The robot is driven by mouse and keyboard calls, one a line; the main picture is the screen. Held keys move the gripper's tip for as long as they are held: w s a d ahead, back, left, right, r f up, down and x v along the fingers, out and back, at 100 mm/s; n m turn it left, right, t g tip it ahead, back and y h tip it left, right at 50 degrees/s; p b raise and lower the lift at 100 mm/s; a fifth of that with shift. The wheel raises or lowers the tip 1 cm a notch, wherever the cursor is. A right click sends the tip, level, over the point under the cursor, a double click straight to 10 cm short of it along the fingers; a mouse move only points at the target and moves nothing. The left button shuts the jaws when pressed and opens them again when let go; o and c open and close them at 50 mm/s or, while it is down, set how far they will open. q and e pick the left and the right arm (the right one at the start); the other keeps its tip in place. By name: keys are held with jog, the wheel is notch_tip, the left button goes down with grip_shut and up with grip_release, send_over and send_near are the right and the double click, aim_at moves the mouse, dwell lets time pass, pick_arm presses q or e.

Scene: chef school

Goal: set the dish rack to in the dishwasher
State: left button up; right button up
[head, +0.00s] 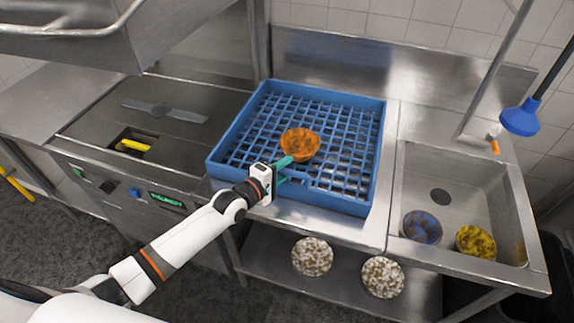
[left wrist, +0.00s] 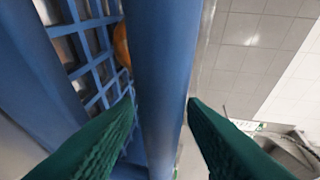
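The blue dish rack (head: 226,146) stands on the steel counter, left of the sink. An orange bowl (head: 300,143) lies inside it. My left gripper (head: 286,171) is at the rack's front side, near the bowl. In the left wrist view, the green fingers (left wrist: 160,100) stand on either side of the rack's blue wall (left wrist: 163,60), apart from each other; whether they touch it is unclear. The dishwasher, probably the steel unit with the hood (head: 80,40), is at the left. My right gripper is not in view.
The sink (head: 440,165) holds a blue bowl (head: 422,227) and a yellow bowl (head: 476,241). Two speckled bowls (head: 312,256) (head: 382,277) are on the lower shelf. A blue sprayer (head: 521,118) hangs at the right. A steel post (head: 259,40) rises behind the rack's left corner.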

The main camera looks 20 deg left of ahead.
pick_arm(q)
jog(key=shift+w+d+f, duration=0.1)
jog(key=shift+w+d, duration=0.15)
jog(key=shift+w, duration=0.35)
grip_shut()
